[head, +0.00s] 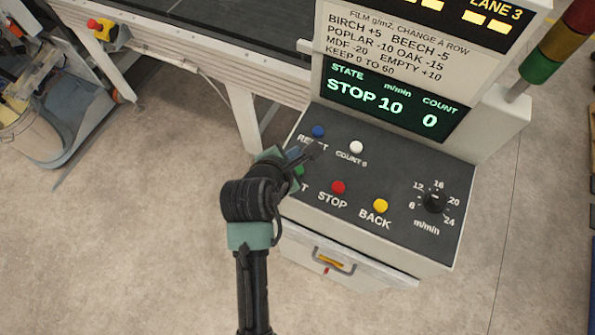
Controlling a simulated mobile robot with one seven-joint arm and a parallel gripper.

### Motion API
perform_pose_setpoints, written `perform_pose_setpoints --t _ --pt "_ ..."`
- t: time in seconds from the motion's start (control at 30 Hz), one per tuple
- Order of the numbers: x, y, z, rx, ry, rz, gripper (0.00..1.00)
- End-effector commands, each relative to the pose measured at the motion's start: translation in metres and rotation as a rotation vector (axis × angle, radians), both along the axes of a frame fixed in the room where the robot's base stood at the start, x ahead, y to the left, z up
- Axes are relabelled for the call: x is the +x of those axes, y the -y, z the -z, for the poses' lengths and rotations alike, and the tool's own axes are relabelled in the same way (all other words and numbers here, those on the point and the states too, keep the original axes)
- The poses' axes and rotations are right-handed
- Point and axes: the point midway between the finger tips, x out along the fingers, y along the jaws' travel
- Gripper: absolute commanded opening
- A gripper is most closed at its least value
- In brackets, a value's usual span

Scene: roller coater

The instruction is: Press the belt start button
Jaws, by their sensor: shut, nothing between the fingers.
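The control panel (400,213) is a dark sloping console in the head view. The green start button (300,170) is mostly hidden behind my gripper, and only the last letter of its label shows. My gripper (314,150) is shut and empty. Its tips point up and right, over the panel just above the green button, near the RESET and COUNT 0 labels. I cannot tell whether it touches the panel. The display (395,103) reads STATE STOP, 10 m/min, COUNT 0.
Close by on the panel are a blue reset button (318,131), a white count button (356,147), a red stop button (338,187), a yellow back button (381,205) and a speed knob (434,201). A drawer (345,262) is below. A conveyor (200,45) runs behind.

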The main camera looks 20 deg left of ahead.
Motion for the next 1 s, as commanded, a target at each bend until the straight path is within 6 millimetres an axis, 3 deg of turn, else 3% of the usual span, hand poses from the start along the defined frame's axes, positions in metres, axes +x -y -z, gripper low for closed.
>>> perform_pose_setpoints --t 0.03,0.33,1.0 --pt "0.000 0.000 0.014 0.001 0.001 -0.001 0.00" --pt "0.000 0.000 0.042 -0.001 -0.001 0.000 0.00" --pt "0.000 0.000 0.044 0.000 0.000 0.000 0.00"
